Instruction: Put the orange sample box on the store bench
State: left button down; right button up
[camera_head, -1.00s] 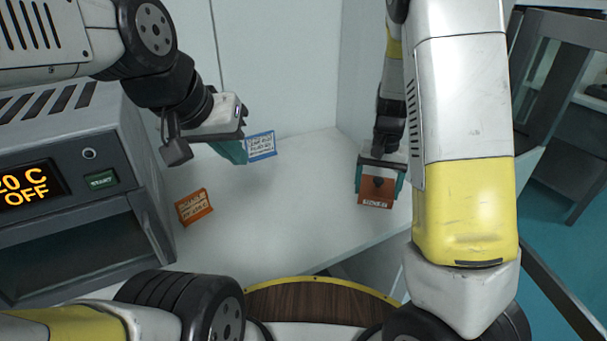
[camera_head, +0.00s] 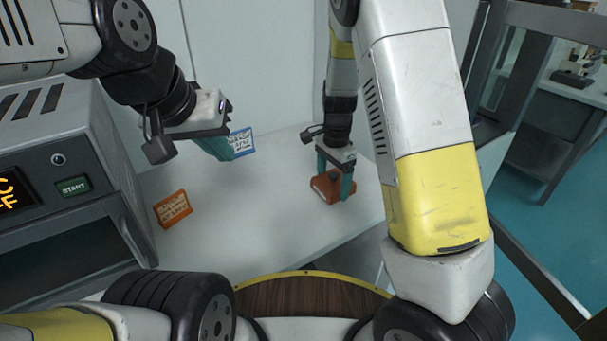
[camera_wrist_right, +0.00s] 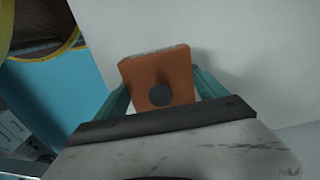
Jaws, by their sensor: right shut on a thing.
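The orange sample box (camera_head: 326,187) is at the right part of the white bench top (camera_head: 250,225), below my right gripper (camera_head: 335,182). The right gripper's teal fingers are shut on the box from both sides.
A grey machine with a START button (camera_head: 73,187) stands at the left. A dark-framed structure (camera_head: 520,110) is at the right. The bench middle is clear.

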send_over(306, 199)
jog(key=shift+f, duration=2.05)
jog(key=shift+f, duration=0.15)
jog(key=o, duration=1.7)
jog(key=shift+s, duration=0.1)
